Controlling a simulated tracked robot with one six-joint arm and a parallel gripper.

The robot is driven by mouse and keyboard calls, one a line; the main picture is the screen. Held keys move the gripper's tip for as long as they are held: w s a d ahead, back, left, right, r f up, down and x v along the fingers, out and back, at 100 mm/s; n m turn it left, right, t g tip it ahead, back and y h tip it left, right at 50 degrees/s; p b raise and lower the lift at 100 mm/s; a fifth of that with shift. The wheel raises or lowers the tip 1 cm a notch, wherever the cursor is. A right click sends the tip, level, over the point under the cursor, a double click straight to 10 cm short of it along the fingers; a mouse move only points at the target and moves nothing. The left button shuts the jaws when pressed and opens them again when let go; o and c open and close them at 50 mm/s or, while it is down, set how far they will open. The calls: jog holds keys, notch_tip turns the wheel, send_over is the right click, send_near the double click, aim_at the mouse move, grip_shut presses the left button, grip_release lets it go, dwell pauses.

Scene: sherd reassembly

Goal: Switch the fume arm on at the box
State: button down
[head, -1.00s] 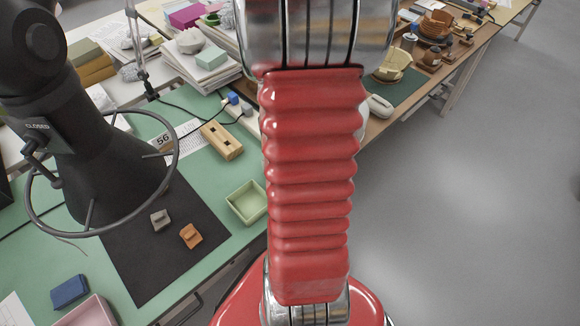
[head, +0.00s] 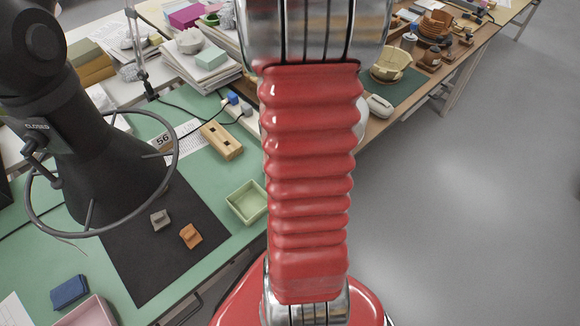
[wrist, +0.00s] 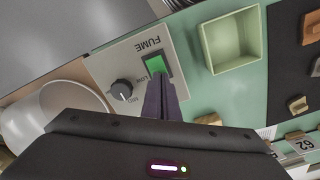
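The fume arm's black hood (head: 110,170) with its wire ring stands over the bench at left in the head view. A damper label on it reads CLOSED. In the wrist view the pale control box (wrist: 138,82) reads FUME upside down, and has a green rocker switch (wrist: 155,65) and a black dial (wrist: 121,89) marked LOW and MID. My gripper (wrist: 160,78) is shut and empty, its fingertips over the lower edge of the green switch. Whether they touch it I cannot tell. My red arm hides the box in the head view.
A pale green tray (head: 247,203) lies close to the box. A black mat (head: 150,265) holds a grey and an orange piece (head: 190,236). A wooden block (head: 222,140) lies behind. A white rounded vessel (wrist: 60,115) is beside the box.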

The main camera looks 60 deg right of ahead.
jog(key=shift+f, duration=0.2)
notch_tip(320, 180, up, 7)
dwell(1.4)
jog(key=shift+s, duration=0.15)
dwell(0.4)
